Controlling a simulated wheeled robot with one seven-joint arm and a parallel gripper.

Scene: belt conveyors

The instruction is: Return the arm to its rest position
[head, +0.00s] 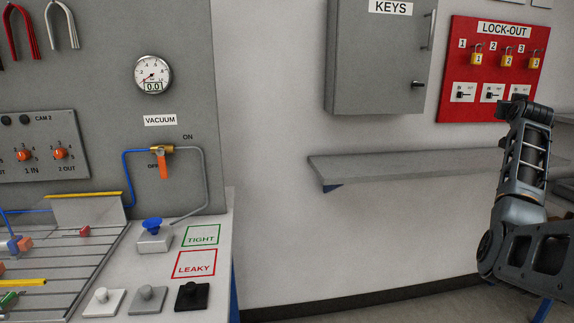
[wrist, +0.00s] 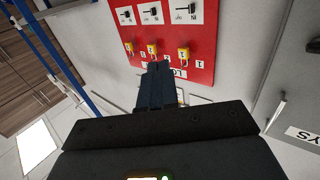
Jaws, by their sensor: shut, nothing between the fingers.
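My arm (head: 525,170) is raised and folded at the right edge of the head view. Its gripper end is not clearly visible there. In the wrist view my gripper (wrist: 156,68) is shut, its dark fingers together with nothing between them. The fingers point toward the red lock-out board (wrist: 195,45) on the wall, which appears upside down behind them. I cannot tell how far the fingers are from the board; they cover part of its label.
A grey key cabinet (head: 375,60) and an empty grey shelf (head: 410,165) are on the wall left of my arm. The lock-out board (head: 455,80) is behind the arm. At left is a bench with a blue-knobbed block (head: 153,235) and several small plates.

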